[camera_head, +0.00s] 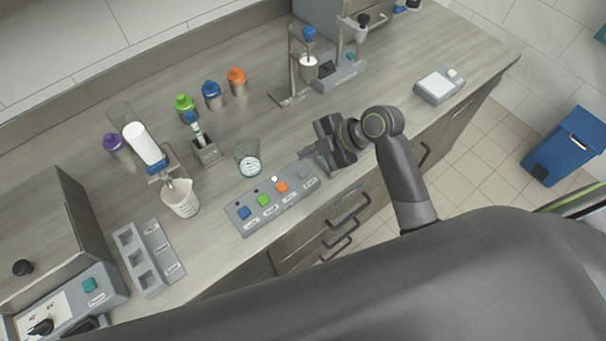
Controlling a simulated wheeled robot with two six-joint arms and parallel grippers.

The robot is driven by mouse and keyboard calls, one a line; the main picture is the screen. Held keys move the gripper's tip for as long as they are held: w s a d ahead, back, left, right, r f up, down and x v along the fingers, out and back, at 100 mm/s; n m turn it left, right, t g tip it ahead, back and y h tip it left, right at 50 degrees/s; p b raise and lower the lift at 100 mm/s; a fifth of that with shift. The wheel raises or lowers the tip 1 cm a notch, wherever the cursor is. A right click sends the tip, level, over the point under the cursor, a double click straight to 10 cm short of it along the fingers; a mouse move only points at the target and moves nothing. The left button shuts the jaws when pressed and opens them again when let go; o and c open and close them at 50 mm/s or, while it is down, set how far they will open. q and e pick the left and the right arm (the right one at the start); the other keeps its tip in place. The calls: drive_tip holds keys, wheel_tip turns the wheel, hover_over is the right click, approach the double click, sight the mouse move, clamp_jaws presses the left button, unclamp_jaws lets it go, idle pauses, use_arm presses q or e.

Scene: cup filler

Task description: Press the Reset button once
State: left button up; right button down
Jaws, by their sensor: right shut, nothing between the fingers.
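A grey button panel (240,215) lies near the front edge of the counter. It carries a blue button (244,212), a green button (263,199), an orange button (281,186) and a grey button (303,174) at its right end. Each has a small label, too small to read, so I cannot tell by text which is Reset. My right gripper (312,156) is shut and empty, close to the panel's right end, by the grey button. I cannot tell whether it touches the panel. My left gripper is not in view.
A glass beaker (248,160) stands just behind the panel. A white cup (180,198) sits under a dispenser (145,145) to the left. A grey tray (148,258) with square wells lies further left. A metal stand (292,75) and a scale (440,85) are at the right.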

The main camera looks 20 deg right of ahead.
sight(308, 172)
use_arm(q)
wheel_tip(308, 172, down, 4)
drive_tip(key=b, duration=0.3)
use_arm(e)
wheel_tip(308, 172, down, 5)
drive_tip(key=shift+r, duration=0.1)
use_arm(q)
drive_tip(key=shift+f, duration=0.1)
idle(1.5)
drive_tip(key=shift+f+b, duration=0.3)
drive_tip(key=shift+b, duration=0.1)
use_arm(e)
drive_tip(key=shift+f, duration=0.45)
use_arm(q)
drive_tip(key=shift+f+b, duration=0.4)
use_arm(e)
drive_tip(key=shift+f, duration=0.5)
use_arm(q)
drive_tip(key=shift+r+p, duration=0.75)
use_arm(e)
drive_tip(key=shift+r, duration=0.95)
wheel_tip(308, 172, up, 5)
drive_tip(key=p, duration=0.4)
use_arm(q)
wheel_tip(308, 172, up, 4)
